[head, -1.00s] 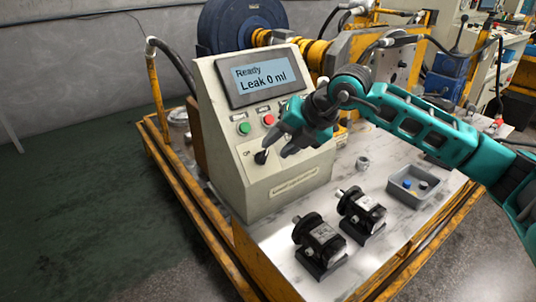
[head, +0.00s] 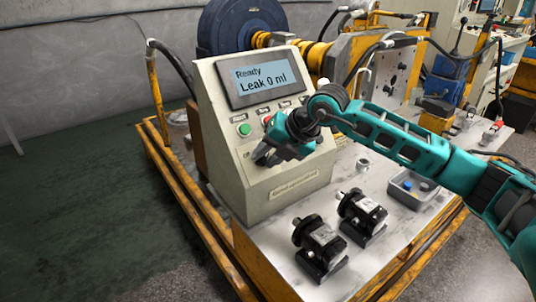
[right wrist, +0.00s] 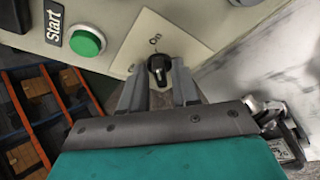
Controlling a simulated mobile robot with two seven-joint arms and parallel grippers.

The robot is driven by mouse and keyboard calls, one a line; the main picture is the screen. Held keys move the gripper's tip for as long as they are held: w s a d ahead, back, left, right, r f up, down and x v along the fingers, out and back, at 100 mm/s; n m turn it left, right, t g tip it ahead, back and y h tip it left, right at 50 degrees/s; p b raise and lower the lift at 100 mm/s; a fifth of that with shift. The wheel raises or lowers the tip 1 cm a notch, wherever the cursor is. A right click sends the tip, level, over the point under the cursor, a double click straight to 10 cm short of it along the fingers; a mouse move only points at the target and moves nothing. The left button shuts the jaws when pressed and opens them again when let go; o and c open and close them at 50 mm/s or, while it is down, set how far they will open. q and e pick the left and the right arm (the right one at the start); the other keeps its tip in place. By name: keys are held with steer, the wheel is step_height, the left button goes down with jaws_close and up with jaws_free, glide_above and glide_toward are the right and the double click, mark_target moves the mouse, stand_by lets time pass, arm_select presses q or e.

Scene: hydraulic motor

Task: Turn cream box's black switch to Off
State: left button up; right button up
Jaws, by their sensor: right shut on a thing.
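The cream box (head: 225,150) stands on the bench with its screen reading "Ready, Leak 0 ml". The black switch (right wrist: 159,66) sits on a pale square plate on the sloped front panel, below the green Start button (right wrist: 88,41). My right gripper (right wrist: 160,88) has its two grey fingers on either side of the switch, shut on it. In the head view my right gripper (head: 265,157) covers the switch. My left gripper is not in view.
Two black motors (head: 318,245) stand on the bench in front of the box. A grey tray (head: 415,199) with small parts sits under my right arm. A blue drum (head: 235,28) and yellow machinery stand behind the box. Open floor lies to the left.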

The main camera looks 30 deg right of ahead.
jaws_close()
steer(key=shift+n, duration=0.3)
steer(key=n+h, duration=0.1)
steer(key=n, duration=0.2)
steer(key=shift+a+r+g, duration=0.1)
steer(key=shift+a+g, duration=0.05)
steer(key=shift+g, duration=0.15)
steer(key=n+h, duration=0.2)
steer(key=n, duration=0.2)
steer(key=shift+a+b, duration=0.15)
steer(key=shift+b, duration=0.15)
steer(key=n+h+b, duration=0.1)
steer(key=n+b, duration=0.1)
steer(key=n, duration=0.1)
steer(key=shift+a+n, duration=0.15)
steer(key=shift+n, duration=0.15)
steer(key=shift+s+a+n+t+h+b, duration=0.1)
steer(key=shift+n+t+h+b, duration=0.35)
steer(key=shift+n+b, duration=0.5)
steer(key=shift+n+t+h+b, duration=0.25)
steer(key=shift+n+h+b, duration=0.35)
steer(key=shift+n, duration=0.65)
steer(key=o, duration=0.6)
jaws_free()
